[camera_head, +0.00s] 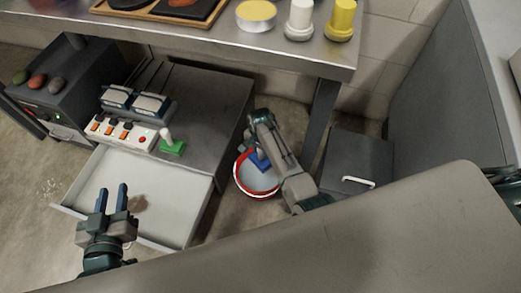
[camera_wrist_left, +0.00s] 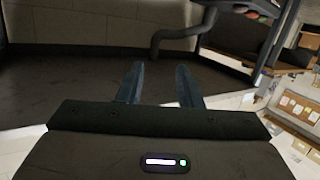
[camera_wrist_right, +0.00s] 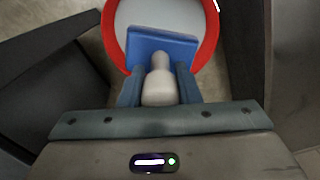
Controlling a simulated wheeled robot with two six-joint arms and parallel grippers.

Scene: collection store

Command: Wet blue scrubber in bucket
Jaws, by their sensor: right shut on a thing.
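The blue scrubber (camera_wrist_right: 160,48) has a blue block head and a pale rounded handle. My right gripper (camera_wrist_right: 158,78) is shut on the handle, with the blue head pointing away towards the bucket. The bucket (camera_wrist_right: 113,42) has a red rim and pale inside; it stands on the floor in the head view (camera_head: 243,184). In the head view the blue head (camera_head: 259,160) shows over the bucket's far part, partly hidden by my right arm. I cannot tell how deep it is. My left gripper (camera_head: 112,198) is open and empty above the open drawer.
The white drawer (camera_head: 178,230) is pulled out, with a brown stain on its bottom. A green scrubber (camera_head: 172,148) stands on the grey cabinet beside a switch strip (camera_head: 120,130). A table leg (camera_head: 321,118) and a dark box (camera_head: 358,165) stand right of the bucket.

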